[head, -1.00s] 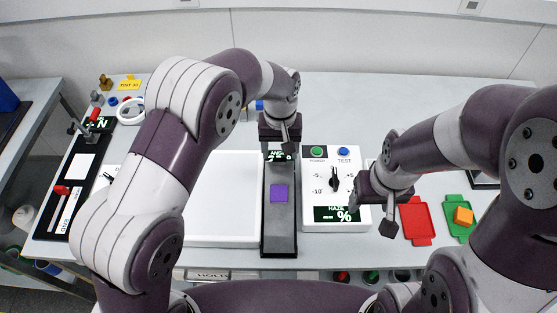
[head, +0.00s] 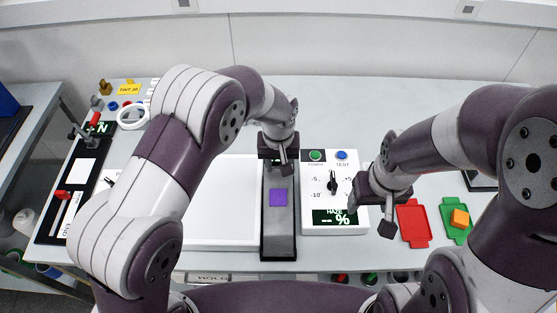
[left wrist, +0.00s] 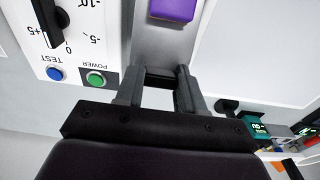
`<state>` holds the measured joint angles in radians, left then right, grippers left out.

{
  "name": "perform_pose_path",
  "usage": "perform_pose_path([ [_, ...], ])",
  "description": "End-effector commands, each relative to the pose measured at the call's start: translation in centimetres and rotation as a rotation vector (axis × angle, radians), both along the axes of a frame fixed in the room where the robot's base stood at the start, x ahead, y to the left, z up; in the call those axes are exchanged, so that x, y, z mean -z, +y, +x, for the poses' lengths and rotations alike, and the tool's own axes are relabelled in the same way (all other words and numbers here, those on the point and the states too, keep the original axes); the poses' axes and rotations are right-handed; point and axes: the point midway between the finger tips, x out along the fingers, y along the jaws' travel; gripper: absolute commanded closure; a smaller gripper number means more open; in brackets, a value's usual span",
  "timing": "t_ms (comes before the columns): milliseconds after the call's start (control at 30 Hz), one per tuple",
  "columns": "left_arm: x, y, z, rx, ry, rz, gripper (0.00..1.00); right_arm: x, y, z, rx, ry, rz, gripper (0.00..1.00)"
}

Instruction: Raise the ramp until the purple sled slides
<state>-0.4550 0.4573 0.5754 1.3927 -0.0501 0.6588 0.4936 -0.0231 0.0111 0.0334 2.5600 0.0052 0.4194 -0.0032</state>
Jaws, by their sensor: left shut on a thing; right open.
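The purple sled (head: 278,198) lies flat on the grey ramp (head: 278,238), nearer its far end, and its edge shows in the left wrist view (left wrist: 173,8). My left gripper (head: 283,166) is at the ramp's far end. In the left wrist view its fingers (left wrist: 160,80) stand on either side of a dark bar (left wrist: 160,71) at that end, and it is shut on it. How far the ramp is tilted I cannot tell. My right gripper (head: 370,217) is open and empty, right of the haze meter.
The white haze meter (head: 348,218) with its dial stands close to the ramp's right. A white panel (head: 222,205) lies to its left. A red tray (head: 412,223) and a green tray (head: 450,234) with an orange block (head: 460,218) are at the right.

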Motion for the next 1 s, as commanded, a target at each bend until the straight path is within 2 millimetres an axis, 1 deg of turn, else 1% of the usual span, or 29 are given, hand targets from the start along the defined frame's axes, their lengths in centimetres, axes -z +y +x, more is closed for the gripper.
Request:
perform_pose_path([
  [33,-1.2,-0.1,-0.2,0.001,-0.009,-0.002,1.00,-0.7,0.0,0.0,0.000,0.000,0.000,0.36],
  [100,-1.6,0.0,-0.5,0.000,-0.008,-0.002,1.00,-1.0,0.0,0.0,0.000,-0.001,0.000,0.36],
  [367,-1.5,-0.1,-0.6,-0.001,-0.008,-0.003,1.00,-0.8,0.0,0.0,0.000,-0.001,0.000,0.36],
  [400,-1.5,0.0,-0.6,-0.001,-0.009,-0.003,0.59,-0.8,0.0,0.0,0.000,-0.001,0.000,0.36],
  [467,-1.5,0.0,-0.6,0.000,-0.009,-0.003,0.39,-0.8,0.0,0.0,0.000,0.000,0.000,0.36],
  [500,-1.5,0.0,-0.6,0.000,-0.008,-0.003,0.36,-0.8,0.0,0.0,0.000,0.000,0.000,0.36],
  [733,-1.5,0.0,-0.7,0.000,-0.007,-0.002,0.36,-0.8,0.0,0.0,0.000,0.000,0.000,0.36],
  [833,-2.0,-0.1,-0.6,0.000,-0.009,-0.003,0.36,-0.6,0.0,0.0,0.000,0.000,0.000,0.36],
  [867,-2.4,-0.1,-0.7,0.000,-0.009,-0.003,0.36,-0.4,0.0,0.0,0.000,0.000,0.000,0.36],
  [933,-3.9,-0.1,-0.8,0.000,-0.012,-0.005,0.36,0.0,0.0,0.0,0.000,0.000,0.000,0.36],
  [1000,-5.8,-0.1,-0.8,0.000,-0.014,-0.006,0.36,0.5,0.0,0.0,0.000,0.000,0.000,0.36],
])
